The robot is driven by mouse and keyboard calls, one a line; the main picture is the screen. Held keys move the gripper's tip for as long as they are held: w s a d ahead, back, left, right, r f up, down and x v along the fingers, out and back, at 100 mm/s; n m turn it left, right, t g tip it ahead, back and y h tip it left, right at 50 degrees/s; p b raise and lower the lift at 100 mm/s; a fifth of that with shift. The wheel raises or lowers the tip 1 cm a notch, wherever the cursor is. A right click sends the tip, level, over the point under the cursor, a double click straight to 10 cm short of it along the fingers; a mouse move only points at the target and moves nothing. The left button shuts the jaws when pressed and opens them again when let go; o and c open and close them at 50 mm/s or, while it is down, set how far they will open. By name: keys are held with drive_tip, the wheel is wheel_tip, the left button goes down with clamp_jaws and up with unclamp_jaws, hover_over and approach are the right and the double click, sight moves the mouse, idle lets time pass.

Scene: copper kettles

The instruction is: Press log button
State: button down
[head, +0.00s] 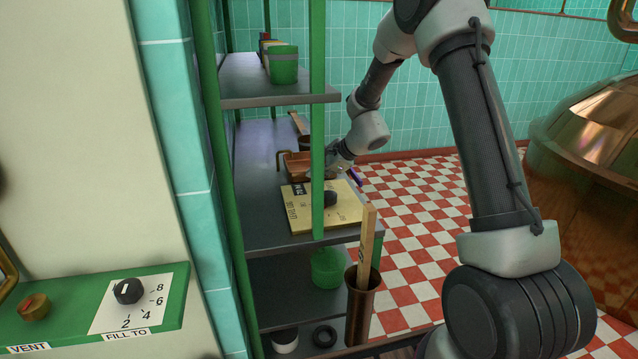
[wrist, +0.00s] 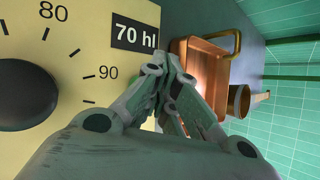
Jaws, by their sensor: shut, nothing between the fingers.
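No button marked "log" can be made out in either view. A yellow panel (head: 348,215) with a black knob (head: 330,198) lies on the middle shelf. In the wrist view the panel (wrist: 75,75) shows a scale with 80 and 90, the big dark knob (wrist: 22,92) at the left edge and a black "70 hl" label (wrist: 135,34). My gripper (head: 335,168) is over the far side of the panel. In the wrist view my gripper (wrist: 168,85) is shut and empty, its fingers just below the label and hiding part of the panel. I cannot tell whether it touches.
A copper box-like vessel (head: 297,166) with a handle stands behind the panel. Green shelf posts (head: 318,120) rise in front. A brown cylinder (head: 358,310) holds a wooden stick. At left, a green ledge (head: 75,325) carries a "FILL TO" knob (head: 128,291) and a "VENT" knob (head: 33,307).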

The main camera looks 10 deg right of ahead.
drive_tip(key=shift+r, duration=0.45)
drive_tip(key=shift+r, duration=0.1)
drive_tip(key=shift+r, duration=2.45)
